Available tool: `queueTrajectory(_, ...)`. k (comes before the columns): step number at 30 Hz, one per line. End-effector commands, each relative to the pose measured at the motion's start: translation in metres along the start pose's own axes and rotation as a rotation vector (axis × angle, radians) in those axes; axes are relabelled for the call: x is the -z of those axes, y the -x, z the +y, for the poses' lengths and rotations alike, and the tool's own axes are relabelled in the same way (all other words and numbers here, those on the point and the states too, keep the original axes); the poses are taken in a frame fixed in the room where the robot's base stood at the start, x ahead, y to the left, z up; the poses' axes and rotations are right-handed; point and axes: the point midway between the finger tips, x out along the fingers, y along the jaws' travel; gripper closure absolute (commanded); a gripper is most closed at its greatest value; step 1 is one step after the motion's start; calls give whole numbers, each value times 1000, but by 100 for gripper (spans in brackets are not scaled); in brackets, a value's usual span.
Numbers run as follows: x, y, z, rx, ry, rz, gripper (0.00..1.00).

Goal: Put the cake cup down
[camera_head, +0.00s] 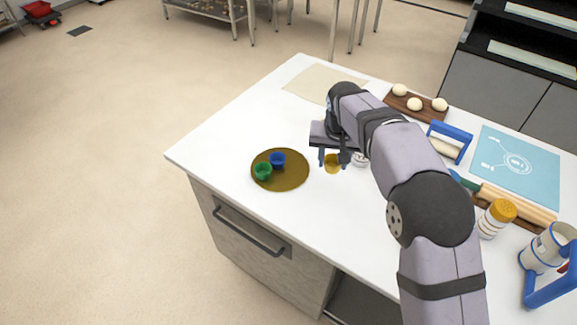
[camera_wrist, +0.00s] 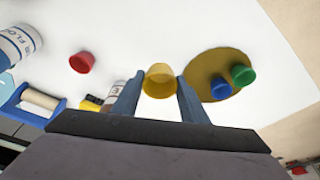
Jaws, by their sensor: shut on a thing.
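A yellow cake cup (camera_wrist: 159,82) sits between the two blue fingers of my gripper (camera_wrist: 157,95), which is shut on it. In the head view my gripper (camera_head: 334,160) holds the yellow cup (camera_head: 333,168) just right of a round golden-brown mat (camera_head: 290,182). How high the cup is above the table is hard to tell. On the mat stand a green cup (camera_head: 263,170) and a blue cup (camera_head: 278,159), close together. In the wrist view the mat (camera_wrist: 203,72) lies right of the held cup, with the blue cup (camera_wrist: 221,87) and green cup (camera_wrist: 243,75) on it.
A red cup (camera_wrist: 82,62) stands left in the wrist view. On the white table (camera_head: 232,135) are a board with dough balls (camera_head: 414,104), a blue mat (camera_head: 513,165), a yellow-lidded jar (camera_head: 497,218) and a rolling pin (camera_head: 515,204). The mat's right part is free.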

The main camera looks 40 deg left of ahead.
Motion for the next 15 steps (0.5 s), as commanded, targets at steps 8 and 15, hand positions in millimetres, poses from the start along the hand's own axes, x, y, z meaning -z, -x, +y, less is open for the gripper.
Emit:
queueTrajectory(8,27,-1,-44,27,96,0,82)
queueTrajectory(15,36,-3,-77,51,180,-1,82)
